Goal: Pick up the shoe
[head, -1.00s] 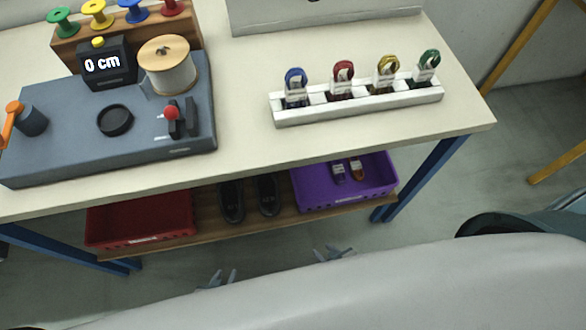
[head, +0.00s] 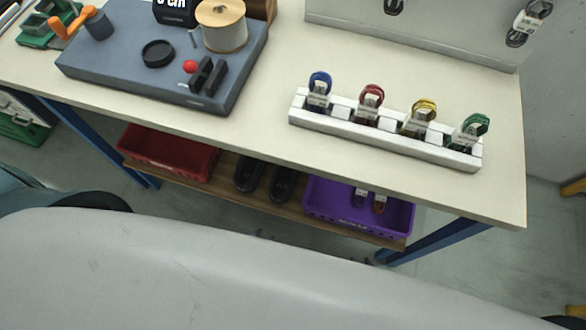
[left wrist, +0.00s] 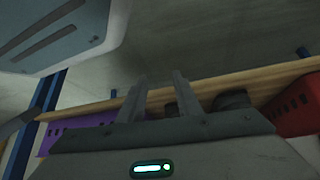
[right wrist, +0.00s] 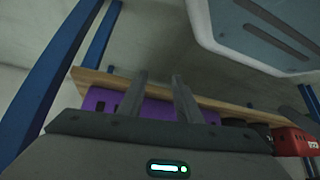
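Two black shoes stand side by side on the wooden lower shelf under the table, a left one (head: 249,174) and a right one (head: 283,184). In the left wrist view a dark shoe (left wrist: 232,99) shows on the shelf beyond the fingers, and another is partly hidden by a finger. In the right wrist view the dark shoes (right wrist: 262,130) are right of the fingers. My left gripper (left wrist: 157,95) is open and empty, apart from the shoes. My right gripper (right wrist: 160,92) is open and empty, in front of the purple bin. In the head view my body hides most of both grippers.
A red bin (head: 170,155) and a purple bin (head: 330,208) flank the shoes on the shelf (head: 225,185). The table top (head: 260,125) overhangs them. Blue legs (head: 435,240) stand at the ends. The table carries a grey spool device (head: 120,60) and a white lace rack (head: 390,140).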

